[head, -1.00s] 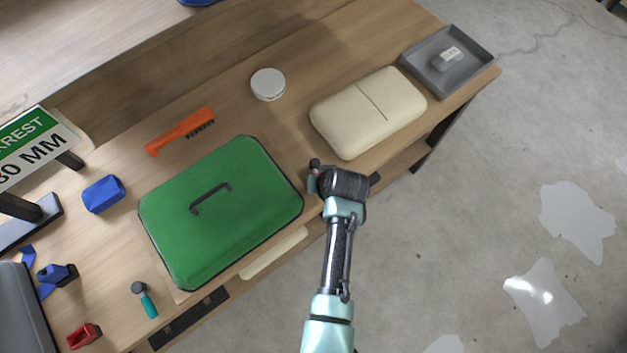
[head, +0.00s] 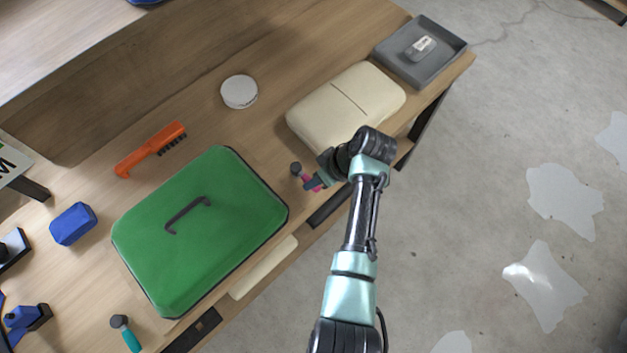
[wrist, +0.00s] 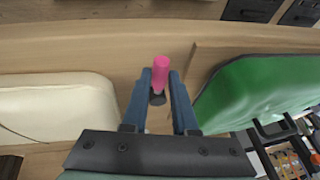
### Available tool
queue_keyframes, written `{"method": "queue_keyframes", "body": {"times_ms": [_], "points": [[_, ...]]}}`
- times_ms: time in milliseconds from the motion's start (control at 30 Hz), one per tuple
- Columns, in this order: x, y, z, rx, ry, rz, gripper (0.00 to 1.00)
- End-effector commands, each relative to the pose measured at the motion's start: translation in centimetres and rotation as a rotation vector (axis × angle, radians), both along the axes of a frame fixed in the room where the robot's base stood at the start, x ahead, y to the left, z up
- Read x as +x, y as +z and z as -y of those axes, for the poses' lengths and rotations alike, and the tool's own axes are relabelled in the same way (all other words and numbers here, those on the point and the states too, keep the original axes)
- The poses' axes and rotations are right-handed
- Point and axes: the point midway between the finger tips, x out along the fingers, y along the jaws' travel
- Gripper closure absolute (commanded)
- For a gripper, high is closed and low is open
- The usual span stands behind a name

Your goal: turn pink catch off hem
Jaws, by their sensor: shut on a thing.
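The pink catch (head: 309,180) has a dark round pivot knob and a pink bar, beside the right edge of the green lid (head: 255,225). Its bar points down and right, away from the lid. My gripper (head: 314,184) is shut on the bar. In the wrist view the pink catch (wrist: 160,70) sits between my two fingers (wrist: 160,88), with bare wood between it and the green lid (wrist: 240,95). A teal catch (head: 127,335) lies at the lid's lower left corner. My wrist hides part of the tabletop near the pink catch.
A cream case (head: 350,100) lies just beyond my wrist, close to it. A grey tray (head: 440,65), white round tin (head: 239,91), orange brush (head: 150,150) and blue block (head: 73,223) are farther off.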

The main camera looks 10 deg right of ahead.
Motion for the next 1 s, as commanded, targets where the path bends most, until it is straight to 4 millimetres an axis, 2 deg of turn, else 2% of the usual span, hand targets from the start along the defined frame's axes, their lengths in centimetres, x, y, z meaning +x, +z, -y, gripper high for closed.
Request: {"method": "queue_keyframes", "body": {"times_ms": [433,467,600,633,1000], "points": [[0.0,-0.04,0.12,-0.003,0.011,-0.002,1.0],[0.0,-0.05,0.11,-0.003,0.011,-0.002,0.72],[0.0,-0.04,0.1,-0.002,0.01,-0.001,0.46],[0.01,-0.03,0.09,-0.002,0.01,-0.001,0.43],[-0.02,0.38,0.24,-0.001,0.01,0.0,0.43]]}}
